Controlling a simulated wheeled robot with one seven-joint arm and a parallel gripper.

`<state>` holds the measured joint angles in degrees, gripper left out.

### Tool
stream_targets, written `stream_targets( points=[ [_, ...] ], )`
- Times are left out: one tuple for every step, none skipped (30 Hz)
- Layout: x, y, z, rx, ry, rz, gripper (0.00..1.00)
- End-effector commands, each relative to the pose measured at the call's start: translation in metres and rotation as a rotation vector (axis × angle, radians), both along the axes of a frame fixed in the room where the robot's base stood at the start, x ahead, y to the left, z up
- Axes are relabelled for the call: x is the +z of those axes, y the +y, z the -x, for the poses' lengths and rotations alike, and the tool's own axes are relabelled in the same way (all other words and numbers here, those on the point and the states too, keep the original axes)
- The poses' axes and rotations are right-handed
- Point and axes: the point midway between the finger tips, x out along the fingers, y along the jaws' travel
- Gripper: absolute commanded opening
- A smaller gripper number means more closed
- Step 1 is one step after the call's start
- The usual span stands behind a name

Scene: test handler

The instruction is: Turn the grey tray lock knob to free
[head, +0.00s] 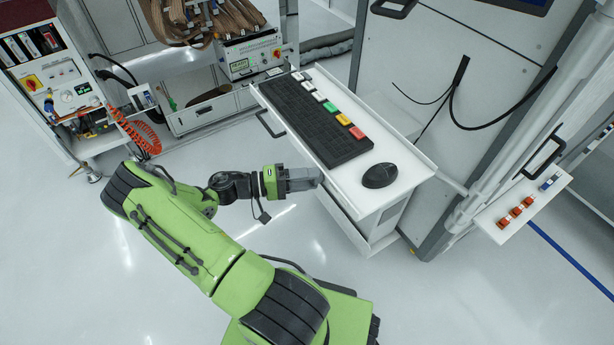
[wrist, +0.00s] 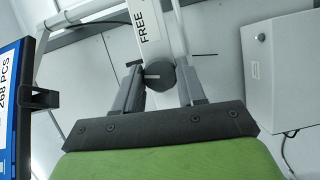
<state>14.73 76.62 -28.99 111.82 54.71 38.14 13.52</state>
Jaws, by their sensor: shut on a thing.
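The grey lock knob (wrist: 161,77) is a dark round knob in the wrist view, with a pale pointer line that lies roughly sideways, toward the left. My gripper (wrist: 157,74) has one finger on each side of it and is shut on it. The word FREE is printed on a white strip (wrist: 147,28) just above the knob; the pointer does not point at it. In the head view my gripper (head: 318,178) is at the left side of the white tray (head: 398,150), near its front end. The knob is hidden there.
A black keyboard (head: 315,120) and a black mouse (head: 380,175) lie on the tray. A blue-edged screen or panel (wrist: 10,105) is at the left of the wrist view, and a grey box (wrist: 285,75) at the right. Open floor lies left of the tray.

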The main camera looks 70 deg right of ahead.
Motion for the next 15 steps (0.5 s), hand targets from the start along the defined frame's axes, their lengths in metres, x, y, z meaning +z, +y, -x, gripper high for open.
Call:
stream_targets(
  points=[
    [-0.0002, -0.0001, -0.0006, 0.003, 0.028, -0.022, 0.09],
    [-0.0002, -0.0001, -0.0006, 0.003, 0.043, -0.035, 0.09],
    [-0.0002, -0.0002, -0.0007, 0.003, 0.063, -0.054, 0.09],
    [-0.0005, -0.0003, -0.0007, 0.004, 0.077, -0.066, 0.09],
    [-0.0007, -0.0001, -0.0008, 0.004, 0.090, -0.078, 0.09],
    [-0.0009, -0.0002, -0.0008, 0.003, 0.105, -0.093, 0.09],
    [-0.0012, -0.0001, -0.0007, 0.003, 0.116, -0.102, 0.09],
    [-0.0013, -0.0002, -0.0006, 0.002, 0.127, -0.111, 0.09],
    [-0.0013, -0.0002, -0.0006, 0.002, 0.139, -0.122, 0.09],
    [-0.0013, -0.0002, -0.0006, 0.002, 0.147, -0.129, 0.09],
    [-0.0014, -0.0002, -0.0006, 0.002, 0.155, -0.137, 0.09],
    [-0.0015, -0.0002, -0.0006, 0.002, 0.164, -0.145, 0.09],
    [-0.0016, -0.0001, -0.0006, 0.003, 0.169, -0.150, 0.09],
    [-0.0017, -0.0001, -0.0006, 0.003, 0.175, -0.155, 0.09],
    [-0.0018, -0.0001, -0.0006, 0.003, 0.181, -0.160, 0.09]
  ],
)
